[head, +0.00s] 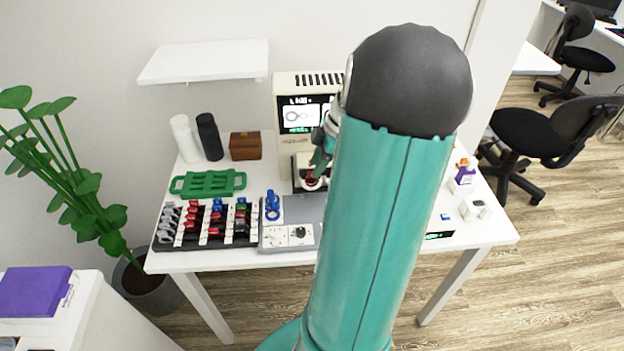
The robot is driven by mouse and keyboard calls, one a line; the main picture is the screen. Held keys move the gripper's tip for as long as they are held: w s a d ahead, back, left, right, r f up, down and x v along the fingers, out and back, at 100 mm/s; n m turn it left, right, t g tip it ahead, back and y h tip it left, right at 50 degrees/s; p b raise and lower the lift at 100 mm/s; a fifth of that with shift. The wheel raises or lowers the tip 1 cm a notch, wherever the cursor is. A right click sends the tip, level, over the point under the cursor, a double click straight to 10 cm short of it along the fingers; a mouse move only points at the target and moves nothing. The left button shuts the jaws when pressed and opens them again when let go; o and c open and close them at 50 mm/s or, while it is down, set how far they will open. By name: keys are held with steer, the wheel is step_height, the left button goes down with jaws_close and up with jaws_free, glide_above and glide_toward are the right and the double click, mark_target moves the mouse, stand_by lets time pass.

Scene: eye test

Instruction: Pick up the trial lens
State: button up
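Small trial lenses with red, blue, green and grey parts stand in rows in a black and white rack (207,226) at the table's left front. A blue lens-like piece (272,206) stands upright at the left end of a grey tray (303,212). My gripper (316,176) is at the front of the beige instrument, beside a small red-rimmed ring (312,184) that looks like a trial lens. The view is too small to tell whether the fingers hold this ring. My arm hides much of the table's middle and right.
The beige instrument with a screen (292,92) stands at the back of the white table (482,229). A green tray (207,183), brown box (245,146), and white (186,138) and black (210,137) cylinders stand left. A purple-white bottle (462,180) and small white box (474,209) are right.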

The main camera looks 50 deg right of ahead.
mark_target(312, 180)
steer(key=x, duration=0.4)
steer(key=shift+a, duration=0.1)
jaws_close()
steer(key=shift+r, duration=0.15)
